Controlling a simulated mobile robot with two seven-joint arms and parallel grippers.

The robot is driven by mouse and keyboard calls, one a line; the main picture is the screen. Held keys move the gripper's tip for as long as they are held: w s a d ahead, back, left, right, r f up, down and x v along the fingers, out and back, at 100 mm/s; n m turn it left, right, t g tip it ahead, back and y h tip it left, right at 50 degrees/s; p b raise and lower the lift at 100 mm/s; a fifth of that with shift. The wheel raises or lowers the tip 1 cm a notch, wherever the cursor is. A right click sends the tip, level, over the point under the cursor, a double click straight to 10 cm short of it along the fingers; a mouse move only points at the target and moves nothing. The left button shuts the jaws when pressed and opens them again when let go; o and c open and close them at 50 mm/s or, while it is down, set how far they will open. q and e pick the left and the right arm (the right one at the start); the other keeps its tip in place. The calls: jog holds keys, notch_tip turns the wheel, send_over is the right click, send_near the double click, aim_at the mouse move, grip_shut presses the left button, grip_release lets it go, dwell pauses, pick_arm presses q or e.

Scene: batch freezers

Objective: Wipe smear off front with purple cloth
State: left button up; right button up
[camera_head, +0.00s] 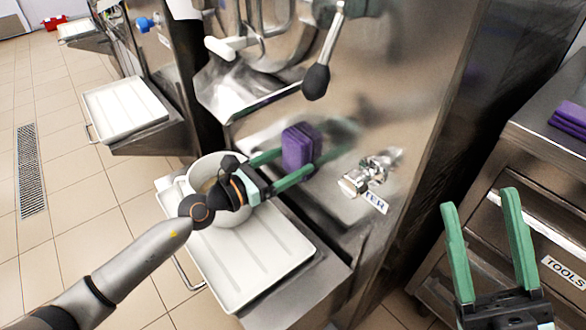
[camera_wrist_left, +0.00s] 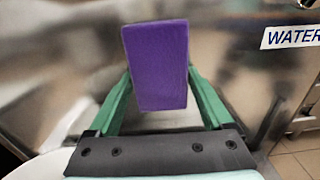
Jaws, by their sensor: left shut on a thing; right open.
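My left gripper (camera_head: 297,162) is shut on a folded purple cloth (camera_head: 299,147), which also shows between the green fingers in the left wrist view (camera_wrist_left: 158,65). It holds the cloth up close to the steel front (camera_head: 390,110) of the batch freezer; I cannot tell whether the cloth touches it. A blurry whitish patch lies on the steel around the cloth, but I cannot tell smear from reflection. My right gripper (camera_head: 483,200) is open and empty at the lower right, in front of the drawer cabinet.
A metal water tap (camera_head: 368,175) sticks out right of the cloth. A black-knobbed lever (camera_head: 316,80) hangs above. A white container (camera_head: 235,212) stands on a white tray (camera_head: 290,262) below. More purple cloths (camera_head: 572,118) lie on the cabinet at right.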

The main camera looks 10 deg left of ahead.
pick_arm(q)
jog(key=shift+w+a+b, duration=0.3)
jog(key=shift+w+a, duration=0.2)
jog(key=shift+a, duration=0.05)
jog(key=shift+w+a, duration=0.2)
jog(key=shift+w, duration=0.05)
jog(key=shift+c, duration=0.6)
jog(key=shift+w+a+r, duration=0.1)
jog(key=shift+a+r, duration=0.05)
jog(key=shift+r, duration=0.1)
jog(key=shift+s+a+f, duration=0.15)
jog(key=shift+s+a, duration=0.15)
jog(key=shift+s, duration=0.05)
jog(key=b+v, duration=0.1)
jog(key=v, duration=0.2)
jog(key=shift+s+a+f, duration=0.1)
jog(key=shift+s+f, duration=0.05)
jog(key=shift+s, duration=0.15)
jog(key=shift+s+a+b, duration=0.35)
jog(key=shift+s+a, duration=0.05)
jog(key=shift+s, duration=0.2)
